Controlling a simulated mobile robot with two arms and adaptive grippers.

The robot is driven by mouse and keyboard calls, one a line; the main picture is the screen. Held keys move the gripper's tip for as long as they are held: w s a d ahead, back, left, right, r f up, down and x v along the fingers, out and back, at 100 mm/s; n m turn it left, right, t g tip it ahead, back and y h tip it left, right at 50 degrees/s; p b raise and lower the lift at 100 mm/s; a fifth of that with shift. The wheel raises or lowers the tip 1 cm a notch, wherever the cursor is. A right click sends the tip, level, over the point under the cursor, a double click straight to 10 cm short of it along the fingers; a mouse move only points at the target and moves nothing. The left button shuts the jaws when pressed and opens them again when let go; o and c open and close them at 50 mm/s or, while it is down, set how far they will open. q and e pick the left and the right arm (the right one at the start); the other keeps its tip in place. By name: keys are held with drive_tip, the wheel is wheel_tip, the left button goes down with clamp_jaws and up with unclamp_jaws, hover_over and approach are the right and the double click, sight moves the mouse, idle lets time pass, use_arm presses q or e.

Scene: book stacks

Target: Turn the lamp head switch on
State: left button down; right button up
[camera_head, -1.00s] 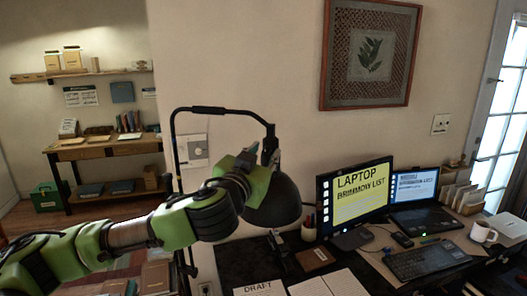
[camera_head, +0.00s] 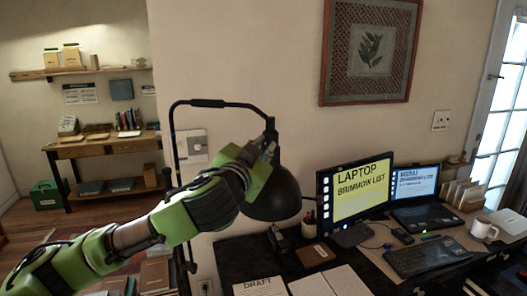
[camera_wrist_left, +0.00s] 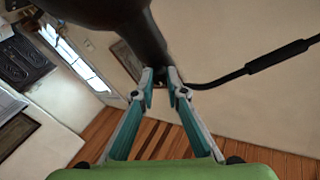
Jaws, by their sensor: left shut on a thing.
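The black desk lamp has a bent arm (camera_head: 222,104) and a dark bowl-shaped lamp head (camera_head: 275,195) hanging above the desk's left part. My green left gripper (camera_head: 266,150) is at the narrow top of the lamp head. In the left wrist view, the two fingertips (camera_wrist_left: 160,78) are closed in on the lower end of the black lamp head's neck (camera_wrist_left: 145,40). The switch itself cannot be made out. No glow shows from the lamp. My right gripper is not in view.
A monitor (camera_head: 355,195), a laptop (camera_head: 425,213), a keyboard (camera_head: 428,256) and a white mug (camera_head: 484,229) stand on the desk to the right. Papers (camera_head: 328,281) lie below the lamp. A wall shelf (camera_head: 80,73) and wooden table (camera_head: 105,145) are at the far left.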

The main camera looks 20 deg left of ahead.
use_arm(q)
drive_tip(key=m, duration=0.2)
drive_tip(key=shift+r+m, duration=0.1)
drive_tip(key=shift+m, duration=0.3)
drive_tip(key=m+p, duration=0.1)
drive_tip(key=m, duration=0.3)
drive_tip(key=shift+p, duration=0.3)
drive_tip(key=m, duration=0.4)
drive_tip(key=shift+m, duration=2.1)
drive_tip(key=c, duration=2.1)
unclamp_jaws()
drive_tip(key=shift+c, duration=0.2)
drive_tip(key=shift+o, duration=0.6)
drive_tip(key=shift+d, duration=0.1)
